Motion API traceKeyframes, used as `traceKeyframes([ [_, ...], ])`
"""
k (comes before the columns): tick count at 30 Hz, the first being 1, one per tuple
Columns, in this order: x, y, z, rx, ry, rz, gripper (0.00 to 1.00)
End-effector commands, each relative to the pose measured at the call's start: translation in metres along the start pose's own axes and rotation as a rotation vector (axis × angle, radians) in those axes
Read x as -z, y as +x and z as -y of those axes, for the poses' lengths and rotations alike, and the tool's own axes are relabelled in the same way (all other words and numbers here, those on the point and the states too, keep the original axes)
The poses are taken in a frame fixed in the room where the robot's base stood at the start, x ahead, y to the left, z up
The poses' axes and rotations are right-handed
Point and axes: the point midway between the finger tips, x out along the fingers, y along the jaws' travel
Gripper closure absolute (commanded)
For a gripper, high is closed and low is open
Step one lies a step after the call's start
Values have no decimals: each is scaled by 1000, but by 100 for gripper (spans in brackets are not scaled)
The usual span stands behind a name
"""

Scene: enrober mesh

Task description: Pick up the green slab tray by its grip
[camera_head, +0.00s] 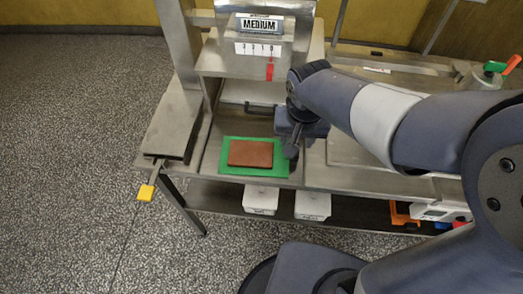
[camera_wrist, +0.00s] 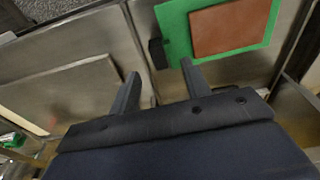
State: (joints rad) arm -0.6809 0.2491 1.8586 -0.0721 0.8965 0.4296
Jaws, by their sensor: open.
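The green slab tray (camera_head: 228,168) lies flat on the steel bench under the machine, with a brown slab (camera_head: 250,153) on it. In the wrist view the tray (camera_wrist: 174,22) is at the top, with the brown slab (camera_wrist: 230,28) on it. A dark block, which looks like the tray's grip (camera_wrist: 158,53), sticks out from its near left edge. My gripper (camera_wrist: 160,82) is open and empty, its two fingers apart just short of the dark block. In the head view my gripper (camera_head: 290,150) is at the tray's right edge and hides the grip.
A steel machine with a MEDIUM sign (camera_head: 259,25) and a red marker (camera_head: 270,71) stands over the back of the tray. White bins (camera_head: 261,199) sit on the lower shelf. A flat steel plate (camera_wrist: 60,95) lies left of my fingers in the wrist view. A yellow-tipped lever (camera_head: 146,192) juts out at the left.

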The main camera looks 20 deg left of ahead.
Motion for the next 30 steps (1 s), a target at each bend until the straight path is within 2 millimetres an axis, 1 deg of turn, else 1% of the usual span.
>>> traceKeyframes([
  [1,-1,7,-1,-2,0,4,55],
  [3,-1,13,-1,-1,0,3,55],
  [8,0,22,-1,-1,1,3,55],
  [15,2,53,-3,-2,1,4,55],
  [18,3,63,-3,-2,0,3,55],
  [22,3,68,-3,-1,1,1,55],
  [28,3,68,-3,0,1,0,55],
  [30,3,68,-3,0,1,0,59],
])
